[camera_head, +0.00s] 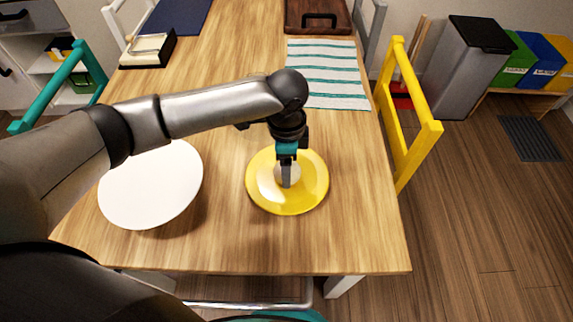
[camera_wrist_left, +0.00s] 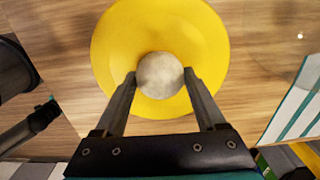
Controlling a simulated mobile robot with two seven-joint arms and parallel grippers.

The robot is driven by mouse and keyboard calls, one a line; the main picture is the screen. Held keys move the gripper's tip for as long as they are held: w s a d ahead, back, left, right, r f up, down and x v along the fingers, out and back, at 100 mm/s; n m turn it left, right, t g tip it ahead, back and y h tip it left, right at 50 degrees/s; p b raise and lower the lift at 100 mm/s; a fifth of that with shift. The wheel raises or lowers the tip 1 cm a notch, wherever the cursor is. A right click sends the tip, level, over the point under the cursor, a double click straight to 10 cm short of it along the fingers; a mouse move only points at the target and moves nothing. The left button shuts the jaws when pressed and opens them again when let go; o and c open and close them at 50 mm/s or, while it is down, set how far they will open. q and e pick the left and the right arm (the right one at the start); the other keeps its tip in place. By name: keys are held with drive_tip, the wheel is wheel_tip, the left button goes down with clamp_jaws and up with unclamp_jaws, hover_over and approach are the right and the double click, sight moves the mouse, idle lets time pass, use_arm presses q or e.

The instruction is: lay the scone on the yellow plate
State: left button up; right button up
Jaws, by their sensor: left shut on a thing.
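The yellow plate (camera_head: 262,198) lies on the wooden table near its front right; it also fills the middle of the left wrist view (camera_wrist_left: 205,45). The scone is a small pale round thing (camera_head: 281,173), seen over the plate's middle. In the left wrist view the scone (camera_wrist_left: 160,75) sits between my two fingertips. My left gripper (camera_head: 287,182) points down over the plate and is shut on the scone. I cannot tell whether the scone touches the plate. My right gripper is not in view.
A white plate (camera_head: 150,185) lies to the left, partly under my left arm. A striped towel (camera_head: 327,75) and a brown tray (camera_head: 318,15) lie farther back. A yellow chair (camera_head: 405,120) stands at the right edge. Table to the right of the plate is clear.

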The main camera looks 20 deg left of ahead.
use_arm(q)
drive_tip(key=o, duration=0.9)
drive_tip(key=shift+f, duration=0.1)
drive_tip(key=o, duration=0.4)
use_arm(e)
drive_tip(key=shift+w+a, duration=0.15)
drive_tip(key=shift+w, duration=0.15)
use_arm(q)
wheel_tip(320, 180, up, 12)
drive_tip(key=p, duration=0.4)
drive_tip(key=shift+r, duration=0.2)
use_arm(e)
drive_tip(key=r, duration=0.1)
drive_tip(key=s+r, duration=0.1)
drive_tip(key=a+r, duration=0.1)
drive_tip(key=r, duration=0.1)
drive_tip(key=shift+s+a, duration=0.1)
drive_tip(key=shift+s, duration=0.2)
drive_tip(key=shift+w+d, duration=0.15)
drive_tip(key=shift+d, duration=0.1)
